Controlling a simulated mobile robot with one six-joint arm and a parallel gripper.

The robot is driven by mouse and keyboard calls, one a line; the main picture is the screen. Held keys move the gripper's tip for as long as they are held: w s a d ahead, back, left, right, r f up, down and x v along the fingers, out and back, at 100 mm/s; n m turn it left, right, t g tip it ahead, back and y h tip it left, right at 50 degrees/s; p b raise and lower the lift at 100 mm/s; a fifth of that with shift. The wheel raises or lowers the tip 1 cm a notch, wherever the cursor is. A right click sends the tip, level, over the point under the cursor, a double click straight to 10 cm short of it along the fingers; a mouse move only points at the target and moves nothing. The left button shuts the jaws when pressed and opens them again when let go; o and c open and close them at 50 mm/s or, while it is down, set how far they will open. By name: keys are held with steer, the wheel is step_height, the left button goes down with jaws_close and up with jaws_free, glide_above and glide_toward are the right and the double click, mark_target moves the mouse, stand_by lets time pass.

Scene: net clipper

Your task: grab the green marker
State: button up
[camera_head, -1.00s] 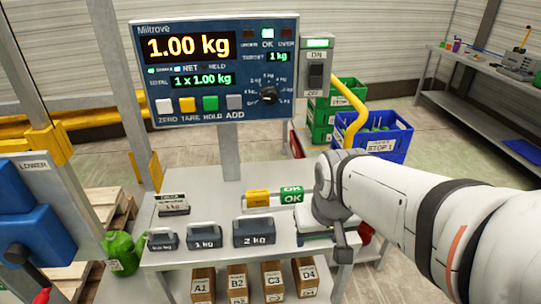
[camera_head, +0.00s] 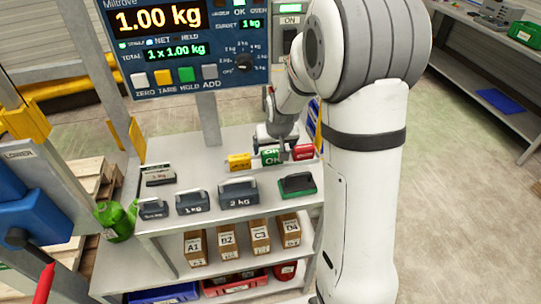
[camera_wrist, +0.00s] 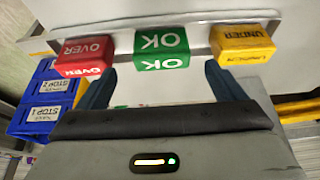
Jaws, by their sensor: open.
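The green marker (camera_head: 271,157) is a block lettered OK. It sits in a row at the back of the table, between the yellow marker (camera_head: 239,161) and the red marker (camera_head: 303,152). In the wrist view the green marker (camera_wrist: 161,47) is upside down, between the red OVER marker (camera_wrist: 83,55) and the yellow UNDER marker (camera_wrist: 243,44). My gripper (camera_wrist: 159,70) is open and empty, with one finger toward each side of the green marker. In the head view my gripper (camera_head: 279,142) is just behind and above it. Contact cannot be told.
Grey weights (camera_head: 238,193) and a dark block with a green base (camera_head: 298,186) stand in front of the markers. The display panel (camera_head: 190,45) rises behind on a post.

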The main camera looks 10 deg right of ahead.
mark_target(273, 152)
steer(key=shift+p+x, duration=0.65)
steer(key=shift+x, duration=2)
steer(key=shift+a, duration=0.1)
steer(key=shift+c, duration=0.2)
steer(key=c, duration=1)
